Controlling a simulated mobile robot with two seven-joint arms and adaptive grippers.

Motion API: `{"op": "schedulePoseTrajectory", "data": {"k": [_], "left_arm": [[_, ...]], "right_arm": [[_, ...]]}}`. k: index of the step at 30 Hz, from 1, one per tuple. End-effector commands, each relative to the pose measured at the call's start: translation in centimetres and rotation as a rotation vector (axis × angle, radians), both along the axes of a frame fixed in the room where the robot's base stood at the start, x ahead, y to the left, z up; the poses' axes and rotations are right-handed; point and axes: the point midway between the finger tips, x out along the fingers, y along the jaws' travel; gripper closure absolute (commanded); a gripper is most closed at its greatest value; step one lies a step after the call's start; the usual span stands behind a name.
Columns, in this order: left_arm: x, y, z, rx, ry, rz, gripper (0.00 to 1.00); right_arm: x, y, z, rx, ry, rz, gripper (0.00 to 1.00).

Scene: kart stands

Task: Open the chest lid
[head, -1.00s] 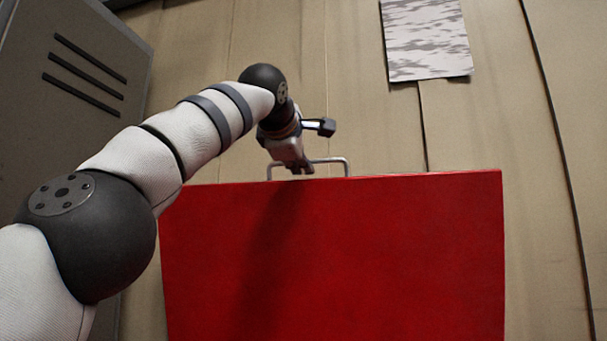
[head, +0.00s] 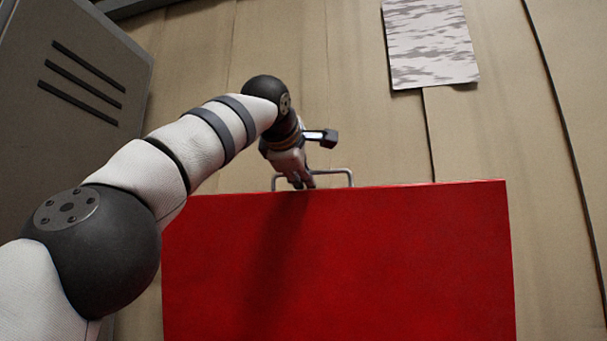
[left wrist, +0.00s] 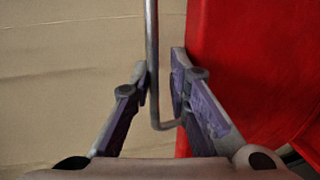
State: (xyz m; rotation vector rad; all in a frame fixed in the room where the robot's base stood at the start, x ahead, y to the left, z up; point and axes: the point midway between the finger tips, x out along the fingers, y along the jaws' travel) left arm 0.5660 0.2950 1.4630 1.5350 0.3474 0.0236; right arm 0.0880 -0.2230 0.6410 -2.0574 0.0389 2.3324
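The red chest lid (head: 400,265) fills the lower middle of the head view as a broad flat panel; it also shows at the right of the left wrist view (left wrist: 245,60). A metal handle (head: 343,172) stands at the panel's far edge. My left gripper (head: 303,184) is at the left part of this handle. In the left wrist view, the handle bar (left wrist: 152,50) runs between the two fingers of the gripper (left wrist: 160,82). The bar is close to the left finger, and a small gap shows toward the right finger. My right gripper is out of view.
A grey metal locker (head: 85,110) with dark slots stands at the left. A tan panelled wall (head: 520,130) is behind the chest, with a grey-and-white patterned sheet (head: 430,45) on it.

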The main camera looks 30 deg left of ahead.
Motion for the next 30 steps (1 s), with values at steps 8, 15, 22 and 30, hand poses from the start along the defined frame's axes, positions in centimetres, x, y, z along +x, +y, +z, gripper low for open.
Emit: {"op": "schedulePoseTrajectory", "data": {"k": [8,15,22,30], "left_arm": [[-2.0,-0.4,0.8,0.003,-0.003,-0.003,0.83],[-7.7,-1.8,1.9,0.001,-0.005,-0.002,0.83],[-11.1,-2.6,2.3,-0.001,0.001,-0.001,0.83],[-11.5,-2.7,2.4,-0.001,0.0,0.001,0.83]], "right_arm": [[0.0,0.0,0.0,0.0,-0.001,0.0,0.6],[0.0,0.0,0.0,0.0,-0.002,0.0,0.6],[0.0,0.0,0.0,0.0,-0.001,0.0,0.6],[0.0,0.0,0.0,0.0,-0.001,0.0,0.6]]}}
